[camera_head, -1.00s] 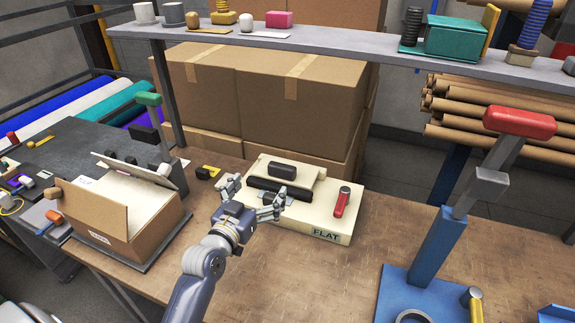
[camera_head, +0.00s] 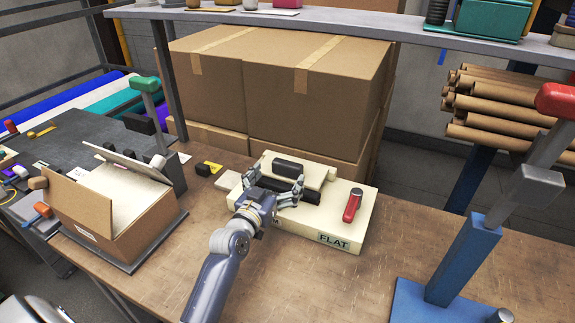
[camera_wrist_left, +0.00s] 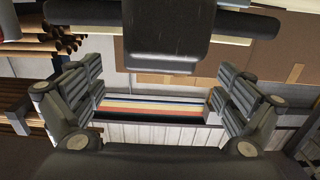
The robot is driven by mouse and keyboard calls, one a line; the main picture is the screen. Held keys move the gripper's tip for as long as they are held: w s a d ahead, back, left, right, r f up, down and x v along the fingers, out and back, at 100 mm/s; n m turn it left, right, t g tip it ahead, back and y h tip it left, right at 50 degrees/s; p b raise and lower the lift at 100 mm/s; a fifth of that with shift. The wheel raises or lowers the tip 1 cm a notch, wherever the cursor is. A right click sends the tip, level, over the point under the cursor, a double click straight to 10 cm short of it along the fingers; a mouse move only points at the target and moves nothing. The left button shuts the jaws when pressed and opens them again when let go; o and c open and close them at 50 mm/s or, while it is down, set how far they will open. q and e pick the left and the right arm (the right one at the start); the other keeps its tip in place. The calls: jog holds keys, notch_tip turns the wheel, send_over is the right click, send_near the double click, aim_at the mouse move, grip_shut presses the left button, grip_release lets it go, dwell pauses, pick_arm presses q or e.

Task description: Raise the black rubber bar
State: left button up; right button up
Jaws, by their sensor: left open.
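A long black bar (camera_head: 312,195) lies along the front of the raised part of a cream block (camera_head: 345,236) marked FLAT, in the head view. A smaller black block (camera_head: 288,168) sits just behind it on the cream part. Which of the two is the rubber bar I cannot tell for sure. My left gripper (camera_head: 274,184) is open, its fingers apart over the left part of the long bar and hiding some of it. Contact cannot be told. In the left wrist view its spread fingers (camera_wrist_left: 160,103) have nothing between them; a dark block hangs above. My right gripper is not in view.
A red-handled tool (camera_head: 352,205) lies on the cream block's right side. An open carton (camera_head: 100,222) stands to the left, big cardboard boxes (camera_head: 300,95) behind, and a blue stand (camera_head: 465,255) at right. The front table (camera_head: 280,285) is clear.

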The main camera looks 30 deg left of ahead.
aim_at(285, 169)
pick_arm(q)
jog(key=w, duration=0.6)
jog(key=shift+a, duration=0.2)
jog(key=shift+c, duration=0.2)
